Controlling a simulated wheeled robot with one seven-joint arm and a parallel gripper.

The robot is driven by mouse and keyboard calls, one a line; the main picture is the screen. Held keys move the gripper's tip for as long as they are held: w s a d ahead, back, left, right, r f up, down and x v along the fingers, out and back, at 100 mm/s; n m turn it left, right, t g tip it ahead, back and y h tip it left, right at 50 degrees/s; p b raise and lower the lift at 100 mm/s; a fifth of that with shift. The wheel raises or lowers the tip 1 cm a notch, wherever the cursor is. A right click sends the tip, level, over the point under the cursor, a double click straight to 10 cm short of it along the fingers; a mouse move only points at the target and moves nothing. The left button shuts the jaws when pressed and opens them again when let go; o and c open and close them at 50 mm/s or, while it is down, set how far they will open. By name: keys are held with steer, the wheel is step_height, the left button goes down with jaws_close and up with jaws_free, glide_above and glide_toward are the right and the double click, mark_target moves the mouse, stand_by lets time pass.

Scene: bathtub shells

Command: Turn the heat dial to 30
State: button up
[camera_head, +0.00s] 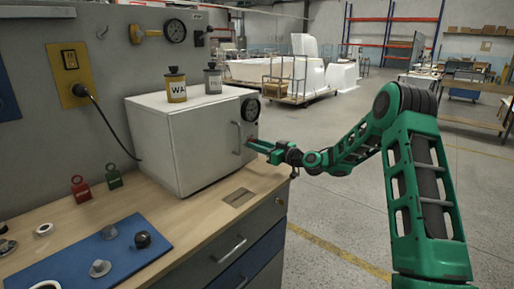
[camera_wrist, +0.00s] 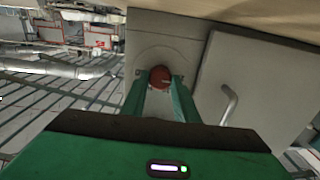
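A white box-shaped heater (camera_head: 190,140) with a door handle stands on the workbench. A round black dial face (camera_head: 250,109) is high on its narrow front panel at the right. A red round knob (camera_wrist: 160,77) shows on the grey panel in the wrist view; in the head view my gripper hides it. My gripper (camera_head: 249,143) reaches the panel below the dial face. In the wrist view its two green fingers (camera_wrist: 160,82) stand on either side of the red knob and seem to touch it. I cannot read the dial's setting.
A yellow canister (camera_head: 176,88) and a grey canister (camera_head: 213,81) stand on the heater. The door handle (camera_wrist: 229,103) is close beside my fingers. The floor at right is open.

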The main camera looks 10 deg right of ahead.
steer(key=shift+d, duration=0.1)
steer(key=shift+m, duration=0.4)
steer(key=m, duration=0.5)
steer(key=shift+w+d+m, duration=0.15)
steer(key=shift+d+m, duration=0.1)
steer(key=shift+m, duration=0.05)
steer(key=m, duration=0.5)
steer(key=shift+w+d, duration=0.1)
steer(key=shift+d, duration=0.05)
steer(key=shift+m, duration=0.4)
steer(key=o, duration=1.1)
steer(key=shift+d+f, duration=0.1)
steer(key=shift+f, duration=0.05)
steer(key=shift+c, duration=0.2)
steer(key=shift+a, duration=0.25)
steer(key=shift+s, duration=0.2)
steer(key=v, duration=1)
steer(key=shift+s+d, duration=0.1)
steer(key=shift+d, duration=0.15)
